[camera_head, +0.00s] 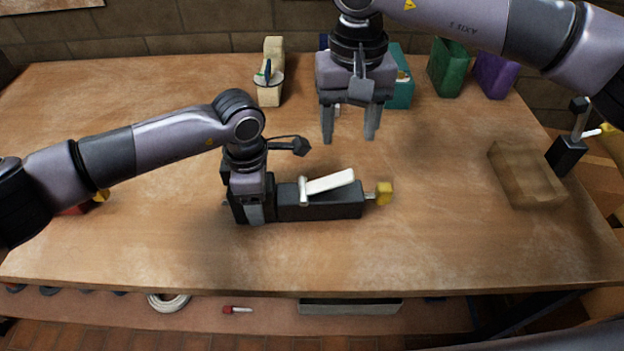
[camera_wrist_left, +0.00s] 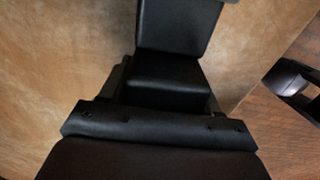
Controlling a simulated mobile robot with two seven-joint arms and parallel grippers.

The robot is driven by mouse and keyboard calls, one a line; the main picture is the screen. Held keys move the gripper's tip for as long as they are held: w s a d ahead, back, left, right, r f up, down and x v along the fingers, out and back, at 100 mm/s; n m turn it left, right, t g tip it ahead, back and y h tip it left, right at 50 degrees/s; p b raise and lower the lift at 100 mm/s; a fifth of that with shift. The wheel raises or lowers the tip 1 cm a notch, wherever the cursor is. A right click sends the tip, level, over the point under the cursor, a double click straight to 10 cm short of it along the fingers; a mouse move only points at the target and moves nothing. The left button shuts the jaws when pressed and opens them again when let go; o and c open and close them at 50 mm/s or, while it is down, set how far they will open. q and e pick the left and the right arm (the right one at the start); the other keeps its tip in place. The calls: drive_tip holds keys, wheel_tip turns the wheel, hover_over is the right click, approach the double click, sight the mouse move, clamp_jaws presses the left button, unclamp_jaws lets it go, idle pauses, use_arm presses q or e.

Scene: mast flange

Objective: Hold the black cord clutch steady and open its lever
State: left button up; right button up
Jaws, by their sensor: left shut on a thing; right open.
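The black cord clutch (camera_head: 320,206) lies on the wooden table near its middle, with a white lever (camera_head: 328,182) on top. The lever is tilted a little, its right end higher than its pivot. A yellow piece (camera_head: 384,192) sticks out at the clutch's right end. My left gripper (camera_head: 254,212) is shut on the left end of the clutch. In the left wrist view the black body (camera_wrist_left: 170,75) sits between the fingers. My right gripper (camera_head: 350,138) is open and empty, above the table behind the clutch, apart from the lever.
A brown block (camera_head: 526,174) lies at the right, beside a black clutch-like item with an upright lever (camera_head: 568,150). A cream holder (camera_head: 270,75), a teal bin (camera_head: 400,85), a green bin (camera_head: 446,68) and a purple bin (camera_head: 494,74) stand at the back. The table's front is clear.

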drive_tip(key=m, duration=0.3)
drive_tip(key=n+y, duration=0.4)
drive_tip(key=n, duration=1.7)
approach(345, 175)
drive_tip(key=shift+m, duration=0.3)
drive_tip(key=x, duration=1)
drive_tip(key=shift+a+f, duration=0.15)
drive_tip(key=shift+f, duration=0.2)
